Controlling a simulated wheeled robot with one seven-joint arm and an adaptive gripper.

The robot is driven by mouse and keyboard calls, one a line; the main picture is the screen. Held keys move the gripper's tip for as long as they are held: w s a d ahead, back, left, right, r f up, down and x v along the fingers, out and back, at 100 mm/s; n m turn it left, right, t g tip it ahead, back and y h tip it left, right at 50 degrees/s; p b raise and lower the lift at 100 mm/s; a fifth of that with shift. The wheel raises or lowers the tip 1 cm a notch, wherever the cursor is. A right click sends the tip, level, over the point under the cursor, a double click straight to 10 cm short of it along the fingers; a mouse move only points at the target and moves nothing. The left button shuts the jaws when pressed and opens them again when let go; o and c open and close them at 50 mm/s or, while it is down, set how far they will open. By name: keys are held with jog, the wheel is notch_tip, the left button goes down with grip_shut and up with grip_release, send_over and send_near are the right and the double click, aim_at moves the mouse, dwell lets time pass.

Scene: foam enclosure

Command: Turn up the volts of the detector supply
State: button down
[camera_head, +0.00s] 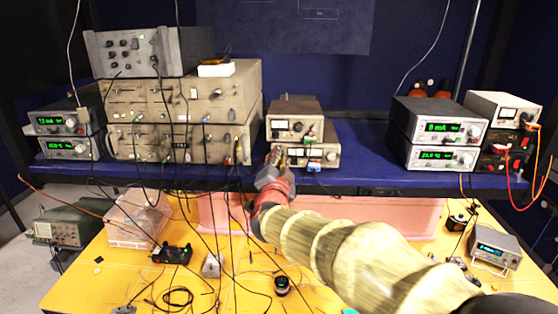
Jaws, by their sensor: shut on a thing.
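Two small beige supply units are stacked on the blue shelf near the middle. The upper unit (293,107) has a meter and round knobs on its front. The lower unit (327,151) has a meter and coloured terminals. No label is readable, so I cannot tell which instrument is the detector supply. My gripper (277,155) is at the left end of the lower unit's front panel, its red body below and its fingers pointing up. It is shut on a small part there, seemingly a knob, which the fingers hide.
Large grey rack instruments (185,93) with hanging cables stand left of the stack. Units with green displays (439,128) stand right. The blue shelf (365,150) has bare room between. Cables and small devices lie on the yellow table (75,285) below.

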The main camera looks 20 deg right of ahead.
jog(key=c, duration=1.7)
grip_release()
jog(key=shift+o, duration=0.2)
jog(key=v, duration=1.2)
